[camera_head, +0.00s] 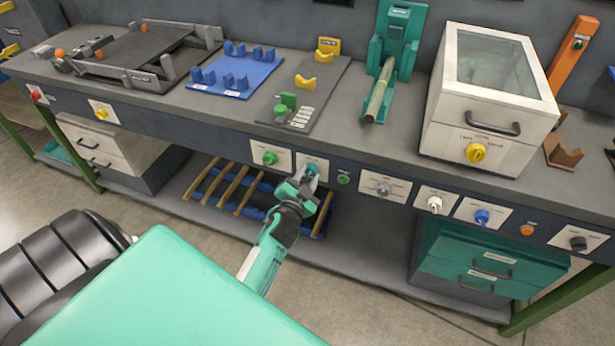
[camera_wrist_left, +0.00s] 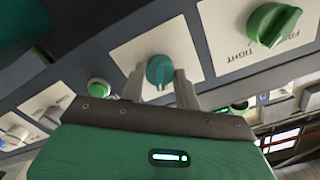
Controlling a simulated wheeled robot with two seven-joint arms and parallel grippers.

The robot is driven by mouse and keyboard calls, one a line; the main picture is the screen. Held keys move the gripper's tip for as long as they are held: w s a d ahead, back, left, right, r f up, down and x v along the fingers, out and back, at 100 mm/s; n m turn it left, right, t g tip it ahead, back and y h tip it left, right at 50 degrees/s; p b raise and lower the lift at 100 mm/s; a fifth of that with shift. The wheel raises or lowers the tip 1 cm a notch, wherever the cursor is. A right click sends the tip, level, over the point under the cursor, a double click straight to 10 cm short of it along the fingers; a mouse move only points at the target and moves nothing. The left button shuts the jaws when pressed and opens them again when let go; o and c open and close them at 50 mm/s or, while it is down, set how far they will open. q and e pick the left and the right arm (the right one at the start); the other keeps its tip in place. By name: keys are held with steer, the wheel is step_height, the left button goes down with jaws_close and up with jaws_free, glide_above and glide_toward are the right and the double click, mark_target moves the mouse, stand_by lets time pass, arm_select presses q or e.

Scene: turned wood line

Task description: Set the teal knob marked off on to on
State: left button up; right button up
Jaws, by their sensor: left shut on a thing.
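The teal knob (camera_head: 310,168) sits on a pale label plate on the front panel of the bench. It also shows in the left wrist view (camera_wrist_left: 160,71), between the two grey fingers. My left gripper (camera_head: 307,178) is at the knob and is shut on it; it also shows in the left wrist view (camera_wrist_left: 162,84). The fingers hide part of the plate, and I cannot read its marks. My right gripper is not in view.
A green knob (camera_head: 270,158) is on the plate to the left, and a green button (camera_head: 343,179) is close on the right. A grey knob (camera_head: 384,188) and several more controls follow along the panel. Below, a blue rack (camera_head: 318,225) holds wooden strips.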

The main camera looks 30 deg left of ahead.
arm_select(q)
steer(key=o, duration=0.9)
steer(key=shift+c, duration=0.2)
steer(key=shift+o, duration=0.6)
steer(key=b+v, duration=0.1)
steer(key=v, duration=1.2)
steer(key=shift+s, duration=0.4)
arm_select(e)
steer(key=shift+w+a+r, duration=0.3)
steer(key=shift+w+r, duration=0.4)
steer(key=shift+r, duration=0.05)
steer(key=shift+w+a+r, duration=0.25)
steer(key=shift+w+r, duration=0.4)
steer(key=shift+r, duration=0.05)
